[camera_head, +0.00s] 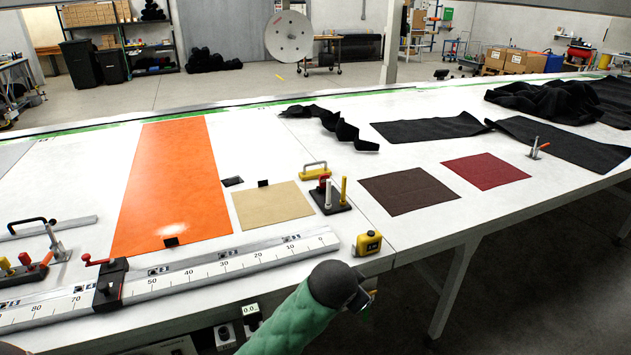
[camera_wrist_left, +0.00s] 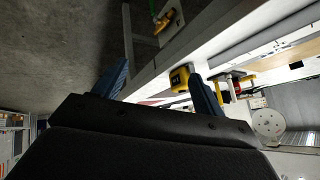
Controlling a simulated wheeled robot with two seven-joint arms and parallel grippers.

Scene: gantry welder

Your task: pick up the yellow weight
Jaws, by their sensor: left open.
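The yellow weight (camera_head: 315,173) is a low yellow block with a metal bar handle. The gripper is well short of the weight. In the wrist view I cannot clearly tell the weight from the pegs. My right gripper is not in view.
A yellow tape measure (camera_head: 367,243) sits at the table's front edge, close to my left gripper; it also shows in the wrist view (camera_wrist_left: 180,78). The pegged black base (camera_head: 331,205) stands upright before the weight. A long ruler rail (camera_head: 220,262) runs along the front left.

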